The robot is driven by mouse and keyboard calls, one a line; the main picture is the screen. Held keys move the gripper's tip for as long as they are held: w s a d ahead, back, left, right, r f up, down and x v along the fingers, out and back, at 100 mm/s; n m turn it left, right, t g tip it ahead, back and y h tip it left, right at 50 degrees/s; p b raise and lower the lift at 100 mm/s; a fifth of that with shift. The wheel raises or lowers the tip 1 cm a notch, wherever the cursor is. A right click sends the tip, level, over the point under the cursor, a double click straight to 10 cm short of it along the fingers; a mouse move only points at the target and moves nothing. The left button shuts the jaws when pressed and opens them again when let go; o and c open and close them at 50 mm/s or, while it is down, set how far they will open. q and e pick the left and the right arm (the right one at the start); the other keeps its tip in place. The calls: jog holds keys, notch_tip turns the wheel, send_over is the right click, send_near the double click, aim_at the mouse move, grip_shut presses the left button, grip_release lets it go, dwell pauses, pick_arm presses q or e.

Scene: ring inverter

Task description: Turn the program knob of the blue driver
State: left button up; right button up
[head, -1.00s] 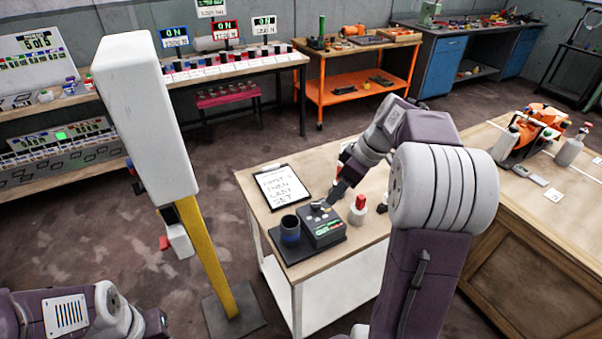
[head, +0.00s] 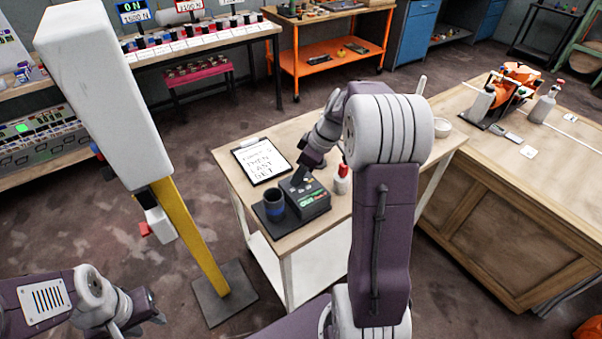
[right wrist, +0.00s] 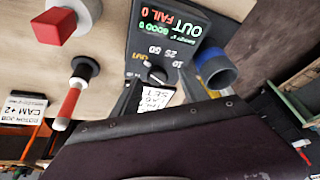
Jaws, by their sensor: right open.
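The dark control box (head: 315,203) with a lit display stands on the small table beside a dark cup (head: 273,204) with a blue band. In the right wrist view the box (right wrist: 143,37) reads OUT, FAIL 0, and its knob (right wrist: 157,75) with a white pointer sits among printed numbers. My right gripper (head: 302,178) is low over the back of the box, its jaws open and close to the knob; I cannot tell whether they touch it. The knob is hidden in the head view. My left gripper (head: 152,308) is at lower left, away from the table; its jaws are unclear.
A clipboard (head: 262,161) lies behind the box. A red-topped bottle (head: 341,181) stands right of it. A yellow post (head: 205,245) with a white block stands left of the table. A wooden bench (head: 510,210) is at right.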

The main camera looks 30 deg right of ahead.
jog(key=shift+w+a+f, duration=0.1)
jog(key=shift+w+f, duration=0.05)
jog(key=shift+f, duration=0.3)
grip_shut()
